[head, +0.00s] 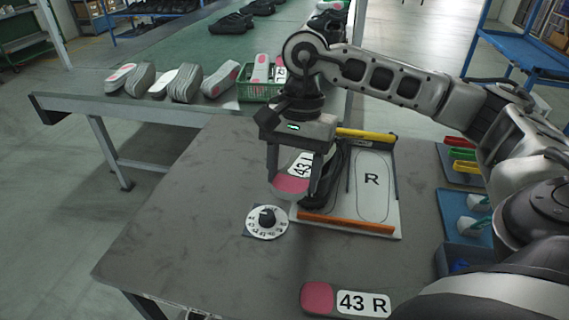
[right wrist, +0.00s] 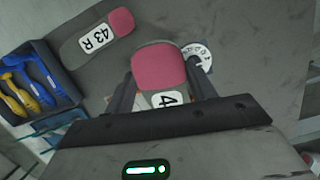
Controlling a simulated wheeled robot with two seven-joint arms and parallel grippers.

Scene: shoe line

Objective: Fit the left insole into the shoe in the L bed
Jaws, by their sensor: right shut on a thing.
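The insole hangs tilted, pink end low, above the left side of the fixture board (head: 390,214). The right wrist view also shows this insole (right wrist: 158,66) between the two fingers. A black shoe (head: 338,168) lies in the board's left bed, partly hidden behind the gripper and insole; I cannot tell whether they touch. The right bed, marked R, is empty. My left gripper is not in view.
An insole labelled 43 R (head: 317,297) lies at the table's front. A dial (head: 266,222) sits left of the board. Orange (head: 345,223) and yellow (head: 366,136) bars edge the board. Behind are a green basket (head: 259,92) and several insole stacks. The table's left is clear.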

